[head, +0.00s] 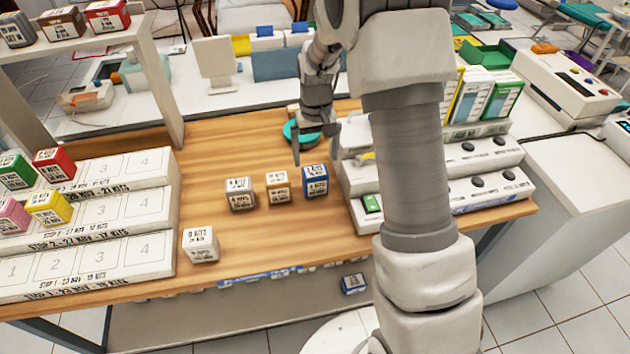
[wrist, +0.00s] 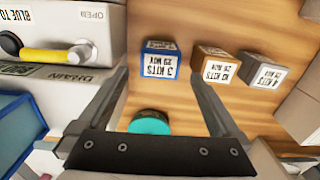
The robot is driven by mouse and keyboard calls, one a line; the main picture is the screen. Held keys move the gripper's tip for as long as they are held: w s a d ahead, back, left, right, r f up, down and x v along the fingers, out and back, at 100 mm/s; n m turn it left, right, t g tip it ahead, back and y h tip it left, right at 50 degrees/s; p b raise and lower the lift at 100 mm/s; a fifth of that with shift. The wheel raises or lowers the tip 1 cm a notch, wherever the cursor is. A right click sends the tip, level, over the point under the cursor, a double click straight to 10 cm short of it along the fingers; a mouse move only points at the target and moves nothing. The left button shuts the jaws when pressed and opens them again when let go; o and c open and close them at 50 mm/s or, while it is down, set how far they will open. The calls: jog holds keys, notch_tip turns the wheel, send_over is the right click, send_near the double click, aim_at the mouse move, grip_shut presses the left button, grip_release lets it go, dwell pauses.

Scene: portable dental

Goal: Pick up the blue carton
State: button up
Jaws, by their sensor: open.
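The blue carton (head: 315,181) stands on the wooden table in the head view, at the right end of a row of three small cartons. It has a white label, and in the wrist view the blue carton (wrist: 159,60) reads "3 KITS 29 NOV". My gripper (head: 316,158) is above the table, just behind the blue carton in the head view. In the wrist view my gripper (wrist: 158,88) has its fingers spread apart, with nothing between the tips. The blue carton lies beyond the fingertips there, apart from them.
A tan-brown carton (head: 277,186) and a grey carton (head: 239,193) stand left of the blue one. A white carton (head: 201,244) is nearer the front. A teal round object (wrist: 150,122) lies under my gripper. A white stepped unit (head: 350,190) borders the right side.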

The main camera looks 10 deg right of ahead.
aim_at(315, 171)
jog(key=f, duration=1)
jog(key=shift+w+f, duration=0.15)
jog(key=shift+w, duration=0.1)
jog(key=shift+c, duration=0.2)
jog(key=c, duration=1.2)
jog(key=shift+r, duration=0.2)
jog(key=shift+c, duration=0.2)
notch_tip(315, 171, up, 4)
jog(key=shift+r, duration=0.15)
jog(key=s+r, duration=0.6)
jog(key=s, duration=0.5)
jog(key=shift+s+d+r, duration=0.2)
jog(key=shift+s+d, duration=0.15)
